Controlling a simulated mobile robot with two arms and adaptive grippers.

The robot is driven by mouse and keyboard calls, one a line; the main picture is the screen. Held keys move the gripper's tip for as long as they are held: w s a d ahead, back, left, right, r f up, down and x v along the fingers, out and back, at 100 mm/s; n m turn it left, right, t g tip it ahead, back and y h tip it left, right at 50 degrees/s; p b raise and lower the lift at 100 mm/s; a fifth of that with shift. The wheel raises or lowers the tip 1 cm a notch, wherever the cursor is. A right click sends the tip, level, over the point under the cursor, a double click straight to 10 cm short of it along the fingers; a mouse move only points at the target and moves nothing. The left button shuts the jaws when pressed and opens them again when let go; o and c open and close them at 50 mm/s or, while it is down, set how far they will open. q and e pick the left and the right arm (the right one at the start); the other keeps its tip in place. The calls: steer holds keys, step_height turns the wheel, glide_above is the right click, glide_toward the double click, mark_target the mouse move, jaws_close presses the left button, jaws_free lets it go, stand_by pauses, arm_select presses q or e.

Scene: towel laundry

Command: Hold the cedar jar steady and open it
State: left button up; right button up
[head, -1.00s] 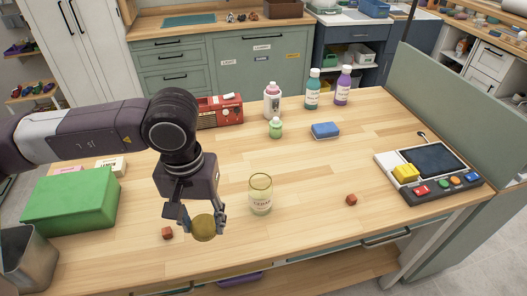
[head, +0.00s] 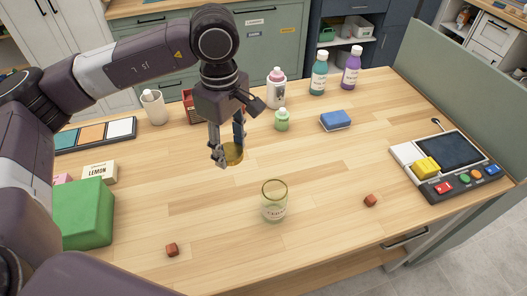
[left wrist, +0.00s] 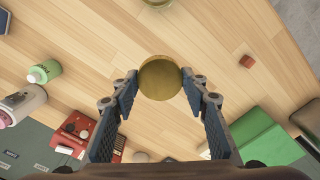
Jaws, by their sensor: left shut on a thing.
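The cedar jar (head: 274,202) is a clear glass jar with a label, upright on the wooden table, its mouth uncovered. My left gripper (head: 228,156) is behind and left of it, apart from it. That gripper is shut on the round gold lid (head: 234,152). In the left wrist view the lid (left wrist: 160,77) sits between the fingertips. The lid is low over the table; I cannot tell whether it touches the top. My right gripper is not in view.
A green box (head: 85,215) and a lemon box (head: 100,172) stand at left. Small brown cubes lie by the front (head: 172,250) and at right (head: 370,200). Bottles and a blue sponge (head: 335,121) are behind. A button console (head: 450,165) is at right.

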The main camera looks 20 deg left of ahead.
arm_select(q)
steer(key=w+a+r+n, duration=0.25)
steer(key=w+n, duration=0.25)
steer(key=n, duration=0.8)
steer(key=n+p, duration=0.3)
steer(key=n, duration=0.8)
glide_above(235, 170)
step_height(235, 170, down, 14)
steer(key=shift+w+a+r, duration=0.1)
steer(key=shift+r, duration=0.1)
step_height(235, 170, down, 3)
steer(key=shift+f+p, duration=0.2)
steer(key=shift+p, duration=0.35)
steer(key=shift+f, duration=0.45)
steer(key=shift+f, duration=0.1)
